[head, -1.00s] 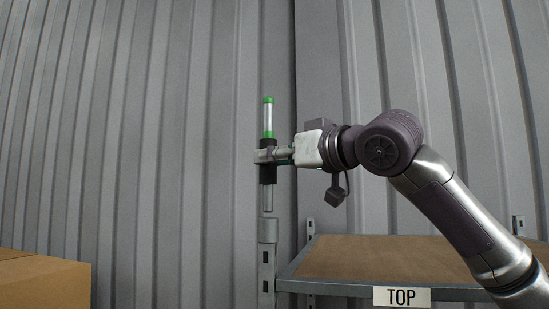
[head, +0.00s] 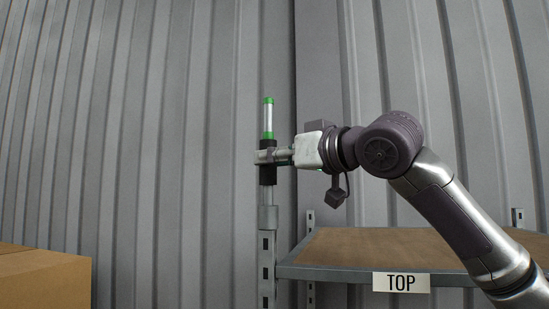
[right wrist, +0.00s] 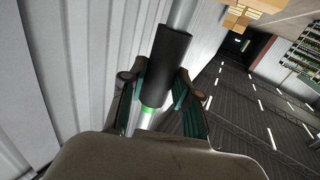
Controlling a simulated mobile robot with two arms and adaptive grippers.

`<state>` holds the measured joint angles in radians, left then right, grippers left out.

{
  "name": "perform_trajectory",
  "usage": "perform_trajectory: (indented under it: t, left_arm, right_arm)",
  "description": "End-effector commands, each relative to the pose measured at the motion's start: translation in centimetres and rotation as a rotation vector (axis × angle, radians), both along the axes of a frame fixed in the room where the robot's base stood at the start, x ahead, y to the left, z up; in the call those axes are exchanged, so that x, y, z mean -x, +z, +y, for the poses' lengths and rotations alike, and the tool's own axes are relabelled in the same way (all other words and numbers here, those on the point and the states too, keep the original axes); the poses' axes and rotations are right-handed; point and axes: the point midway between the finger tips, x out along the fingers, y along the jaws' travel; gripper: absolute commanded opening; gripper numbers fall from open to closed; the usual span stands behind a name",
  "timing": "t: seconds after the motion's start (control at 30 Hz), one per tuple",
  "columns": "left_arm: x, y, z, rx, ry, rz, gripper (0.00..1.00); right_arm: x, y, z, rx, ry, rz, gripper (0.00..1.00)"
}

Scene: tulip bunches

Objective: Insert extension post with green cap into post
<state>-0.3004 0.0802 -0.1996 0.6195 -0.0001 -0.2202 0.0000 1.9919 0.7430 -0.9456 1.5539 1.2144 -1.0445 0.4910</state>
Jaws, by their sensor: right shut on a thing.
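The extension post (head: 268,120) stands upright in the head view, silver with a green cap on top and a green band above a dark sleeve (head: 267,176). My right gripper (head: 268,156) is shut around it at the sleeve. Its lower silver end meets the top of the shelf's corner post (head: 267,245) and looks in line with it. How deep it sits inside is hidden. In the right wrist view, the dark sleeve (right wrist: 169,58) lies between the fingers of my right gripper (right wrist: 163,92). My left gripper is not in view.
An empty brown shelf board (head: 390,248) with a sign reading TOP (head: 401,282) is right of the corner post. A cardboard box (head: 45,278) is at the lower left. A corrugated grey wall (head: 150,120) stands behind.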

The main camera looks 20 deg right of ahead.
Motion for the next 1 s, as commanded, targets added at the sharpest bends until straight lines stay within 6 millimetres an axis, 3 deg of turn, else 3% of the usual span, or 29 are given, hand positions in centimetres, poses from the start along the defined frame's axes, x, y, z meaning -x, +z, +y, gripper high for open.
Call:
perform_trajectory:
  t: [0.87, 0.9, 1.0]
  left_arm:
    - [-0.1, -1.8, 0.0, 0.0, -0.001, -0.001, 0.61]
    - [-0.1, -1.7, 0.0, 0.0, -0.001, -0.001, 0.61]
    - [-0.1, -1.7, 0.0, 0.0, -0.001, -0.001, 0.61]
  right_arm:
    - [0.0, -2.3, 0.0, -0.001, -0.001, -0.002, 0.0]
    - [0.0, -2.2, 0.0, -0.001, -0.001, -0.002, 0.34]
    - [0.0, -2.1, 0.0, -0.001, -0.001, -0.002, 0.51]
